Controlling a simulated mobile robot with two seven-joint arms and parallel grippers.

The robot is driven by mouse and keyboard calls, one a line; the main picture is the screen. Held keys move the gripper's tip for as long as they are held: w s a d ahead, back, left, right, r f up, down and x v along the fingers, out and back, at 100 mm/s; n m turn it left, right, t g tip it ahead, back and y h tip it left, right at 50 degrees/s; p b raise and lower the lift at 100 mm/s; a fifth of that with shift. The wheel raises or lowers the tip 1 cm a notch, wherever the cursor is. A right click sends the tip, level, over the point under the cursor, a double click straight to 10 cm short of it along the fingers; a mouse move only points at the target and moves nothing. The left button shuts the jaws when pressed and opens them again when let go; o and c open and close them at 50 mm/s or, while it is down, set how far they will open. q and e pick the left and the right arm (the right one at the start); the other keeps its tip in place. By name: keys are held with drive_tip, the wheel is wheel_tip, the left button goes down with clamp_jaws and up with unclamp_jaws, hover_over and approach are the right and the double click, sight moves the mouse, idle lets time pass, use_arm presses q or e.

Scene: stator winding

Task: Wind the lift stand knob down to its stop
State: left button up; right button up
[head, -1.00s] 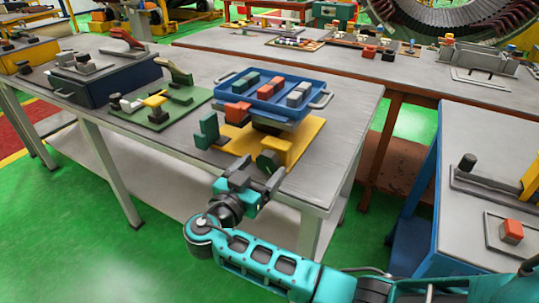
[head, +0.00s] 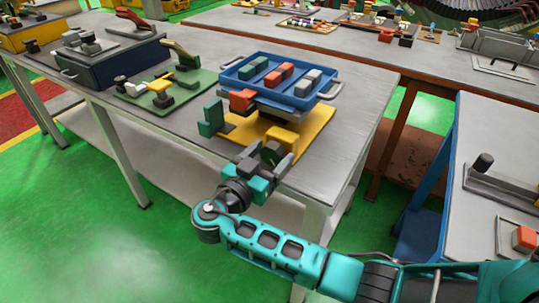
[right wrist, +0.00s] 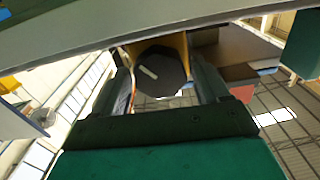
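The lift stand has a yellow base plate (head: 312,142) and a yellow bracket (head: 284,138) at the table's front edge. Its dark, many-sided knob (head: 272,153) faces me; it also shows in the right wrist view (right wrist: 160,73) with a white mark slanting across its face. A blue tray (head: 308,103) sits on top of the stand. My right gripper (head: 268,166) is open, its fingers pointing at the knob. In the right wrist view its fingers (right wrist: 160,85) stand either side of the knob, with gaps showing. My left gripper is not in view.
The tray holds teal, red and white blocks. A green block (head: 211,118) stands left of the base plate. A green board with parts (head: 165,90) and a dark blue box (head: 110,64) lie further left. The table's right side is bare.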

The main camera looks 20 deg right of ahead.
drive_tip(key=c, duration=0.8)
drive_tip(key=shift+c, duration=0.2)
drive_tip(key=n, duration=0.2)
drive_tip(key=shift+n, duration=0.4)
drive_tip(key=shift+w+r+n, duration=0.1)
drive_tip(key=shift+n, duration=1.8)
drive_tip(key=o, duration=1)
